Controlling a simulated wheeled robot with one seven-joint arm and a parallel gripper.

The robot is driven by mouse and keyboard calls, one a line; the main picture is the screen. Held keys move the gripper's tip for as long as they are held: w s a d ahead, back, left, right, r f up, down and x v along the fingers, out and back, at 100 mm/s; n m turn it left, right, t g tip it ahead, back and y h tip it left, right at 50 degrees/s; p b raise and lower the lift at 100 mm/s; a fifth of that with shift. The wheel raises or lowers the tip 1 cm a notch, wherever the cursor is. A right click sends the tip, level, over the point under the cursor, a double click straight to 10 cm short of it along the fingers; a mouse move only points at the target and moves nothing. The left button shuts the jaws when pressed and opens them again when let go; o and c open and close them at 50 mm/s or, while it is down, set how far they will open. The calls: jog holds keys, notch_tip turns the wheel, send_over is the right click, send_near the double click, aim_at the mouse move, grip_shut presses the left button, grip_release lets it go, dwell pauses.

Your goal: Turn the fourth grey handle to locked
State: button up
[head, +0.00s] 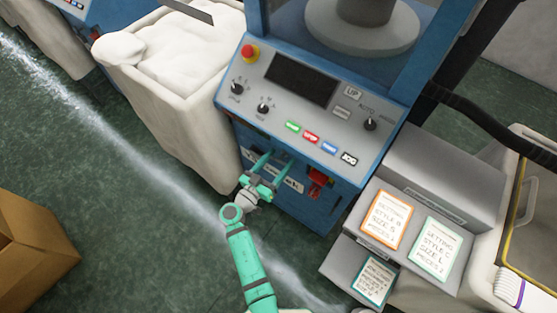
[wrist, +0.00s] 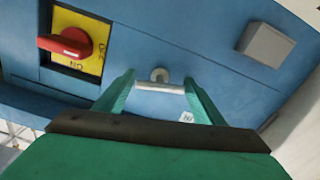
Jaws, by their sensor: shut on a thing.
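A small grey handle (wrist: 173,89) on a round mount sticks out of the blue machine front in the wrist view. Its bar lies crosswise, nearly level in that picture. My gripper (wrist: 165,85) is shut on it, one green fingertip at each end of the bar. In the head view my gripper (head: 271,160) reaches the lower blue front of the machine (head: 335,208), below the control panel, and its fingers hide the handle. No other grey handle is clear, so I cannot tell its number. No locked mark is readable.
A red rotary switch (wrist: 70,42) on a yellow plate sits beside the handle, and a grey box (wrist: 265,45) on the other side. A white bin (head: 190,110) stands left of the machine, grey trays with cards (head: 428,255) right.

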jog(key=shift+n, duration=0.9)
jog(key=shift+a+n, duration=0.15)
jog(key=shift+n, duration=0.85)
jog(key=n, duration=0.8)
jog(key=shift+s+n, duration=0.1)
jog(key=shift+n, duration=1.6)
jog(key=o, duration=1.1)
jog(key=shift+c, duration=0.2)
jog(key=v, duration=1)
jog(key=shift+s+a, duration=0.15)
jog(key=shift+s, duration=0.1)
